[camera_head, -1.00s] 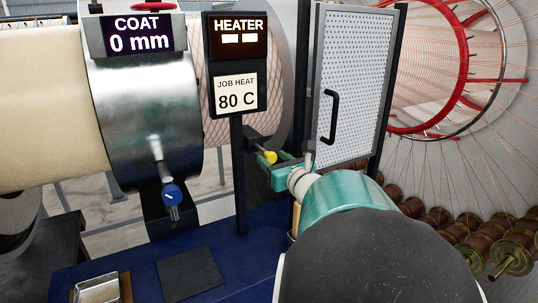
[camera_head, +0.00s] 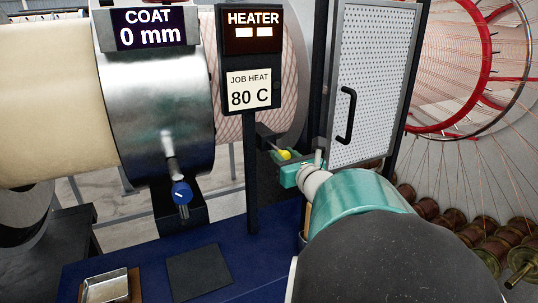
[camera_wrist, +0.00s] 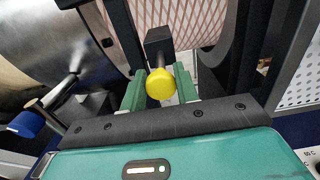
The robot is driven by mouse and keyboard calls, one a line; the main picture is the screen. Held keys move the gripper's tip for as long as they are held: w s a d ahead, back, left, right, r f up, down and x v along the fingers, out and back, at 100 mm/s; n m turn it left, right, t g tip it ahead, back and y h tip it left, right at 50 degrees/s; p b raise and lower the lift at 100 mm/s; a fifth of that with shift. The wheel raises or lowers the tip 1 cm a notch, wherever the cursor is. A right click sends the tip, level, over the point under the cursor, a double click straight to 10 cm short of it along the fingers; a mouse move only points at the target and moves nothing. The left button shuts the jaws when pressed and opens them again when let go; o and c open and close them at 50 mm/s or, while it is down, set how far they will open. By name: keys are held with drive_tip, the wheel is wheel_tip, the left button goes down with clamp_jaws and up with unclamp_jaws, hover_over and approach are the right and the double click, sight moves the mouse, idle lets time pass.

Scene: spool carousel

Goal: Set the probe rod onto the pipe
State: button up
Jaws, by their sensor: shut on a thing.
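The probe rod shows a yellow knob (camera_head: 285,154) at its near end. In the wrist view, the knob (camera_wrist: 160,84) sits between the two green fingers of my gripper (camera_wrist: 160,90), shut on the rod. A short grey shaft runs from the knob to a dark block (camera_wrist: 160,42), which also shows in the head view (camera_head: 266,134). The pipe, pinkish with a crossed-thread pattern (camera_wrist: 184,18), lies behind the block. I cannot tell whether the block touches it. In the head view, the patterned pipe (camera_head: 207,85) shows between the steel drum and the heater sign.
A steel drum (camera_head: 160,105) with a blue-knobbed lever (camera_head: 181,192) stands at left. The heater sign (camera_head: 252,60) stands on a dark post. A perforated door (camera_head: 375,85) with a black handle is close right of my gripper. Spools (camera_head: 500,245) lie at lower right.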

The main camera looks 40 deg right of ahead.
clamp_jaws()
drive_tip(key=shift+x, duration=1.55)
drive_tip(key=o, duration=0.9)
unclamp_jaws()
drive_tip(key=shift+c, duration=0.2)
drive_tip(key=shift+s, duration=0.1)
drive_tip(key=v, duration=1.3)
drive_tip(key=shift+s, duration=0.35)
drive_tip(key=shift+o, duration=0.4)
drive_tip(key=shift+a, duration=0.1)
